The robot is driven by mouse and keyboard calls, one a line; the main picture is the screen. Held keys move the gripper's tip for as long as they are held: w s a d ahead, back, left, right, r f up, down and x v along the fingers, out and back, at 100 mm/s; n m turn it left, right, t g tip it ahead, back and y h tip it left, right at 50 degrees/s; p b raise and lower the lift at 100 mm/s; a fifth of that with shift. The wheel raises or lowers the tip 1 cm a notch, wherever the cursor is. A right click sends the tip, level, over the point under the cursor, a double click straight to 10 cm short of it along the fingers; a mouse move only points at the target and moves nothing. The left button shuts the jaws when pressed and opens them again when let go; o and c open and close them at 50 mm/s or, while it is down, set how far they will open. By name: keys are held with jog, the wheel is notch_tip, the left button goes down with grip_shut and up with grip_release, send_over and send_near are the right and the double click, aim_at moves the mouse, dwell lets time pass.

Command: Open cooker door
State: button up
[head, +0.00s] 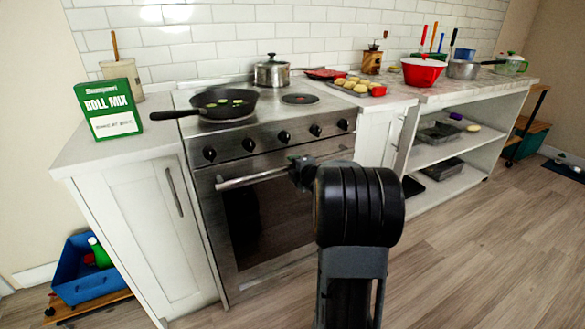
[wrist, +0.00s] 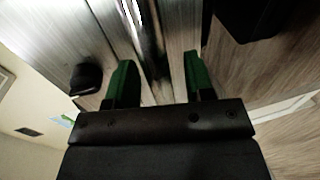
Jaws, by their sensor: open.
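The cooker (head: 265,140) is a steel unit with a row of black knobs above its door. The cooker door (head: 268,215) has a dark window and looks shut. Its long steel handle (head: 250,179) runs across the top of the door. My gripper (head: 300,168) is at the handle, right of its middle, and my arm hides part of the door. In the wrist view my gripper (wrist: 160,68) has its green fingers apart. A shiny bar, apparently the handle (wrist: 150,35), runs between them; contact cannot be told. A black knob (wrist: 86,78) shows at left.
A black pan (head: 225,103) and a steel pot (head: 271,73) stand on the hob. A roll mix box (head: 108,110) is on the left counter, above a white cabinet (head: 150,220). Open shelves (head: 450,150) are at right. The wooden floor (head: 470,260) is clear at front right.

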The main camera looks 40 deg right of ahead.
jog(key=shift+x, duration=1.05)
grip_shut()
